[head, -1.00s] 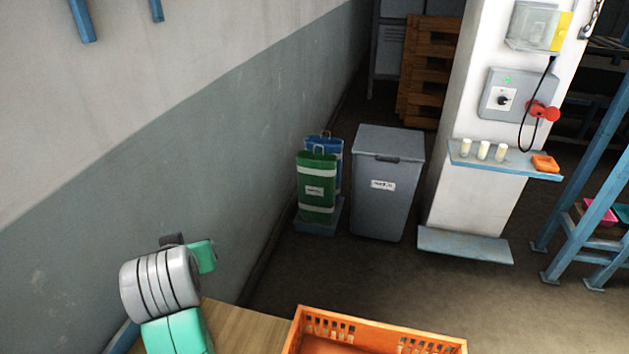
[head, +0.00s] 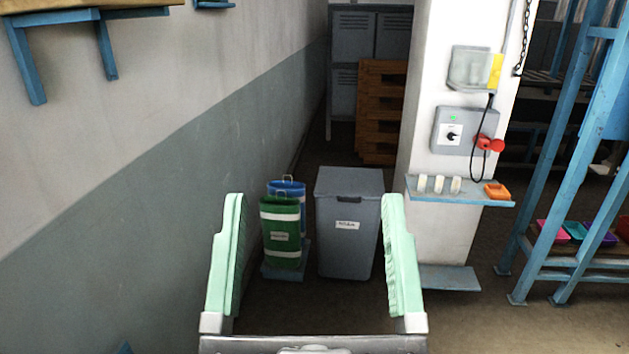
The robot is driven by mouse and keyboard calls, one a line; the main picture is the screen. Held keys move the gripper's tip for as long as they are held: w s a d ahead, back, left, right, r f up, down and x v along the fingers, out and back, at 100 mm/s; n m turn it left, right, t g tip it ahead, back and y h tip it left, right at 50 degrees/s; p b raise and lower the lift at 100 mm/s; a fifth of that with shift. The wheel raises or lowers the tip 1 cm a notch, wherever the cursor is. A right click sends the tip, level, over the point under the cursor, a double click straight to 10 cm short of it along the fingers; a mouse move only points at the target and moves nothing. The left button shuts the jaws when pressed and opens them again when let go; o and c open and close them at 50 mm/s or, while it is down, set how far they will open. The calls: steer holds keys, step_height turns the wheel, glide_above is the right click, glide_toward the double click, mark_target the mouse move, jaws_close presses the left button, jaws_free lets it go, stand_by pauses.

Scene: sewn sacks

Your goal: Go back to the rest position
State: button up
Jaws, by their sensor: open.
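My gripper (head: 312,255) is at the bottom middle of the head view. Its two pale green fingers stand wide apart and point away from me. Nothing is between them at close range; the floor and bins show through the gap from farther off. The rest of my arm is mostly below the picture's edge.
A grey lidded bin (head: 349,235) and green (head: 281,235) and blue (head: 289,190) sacks stand by the left wall. A white pillar (head: 430,90) bears a shelf (head: 470,195) with small white cylinders and an orange item (head: 497,191). Blue racking (head: 570,130) stands right.

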step_height(320, 180, up, 26)
steer(key=f+p, duration=0.1)
steer(key=p, duration=2.3)
step_height(320, 180, down, 42)
steer(key=b, duration=4.3)
steer(key=shift+d+f, duration=0.2)
steer(key=shift+d, duration=0.05)
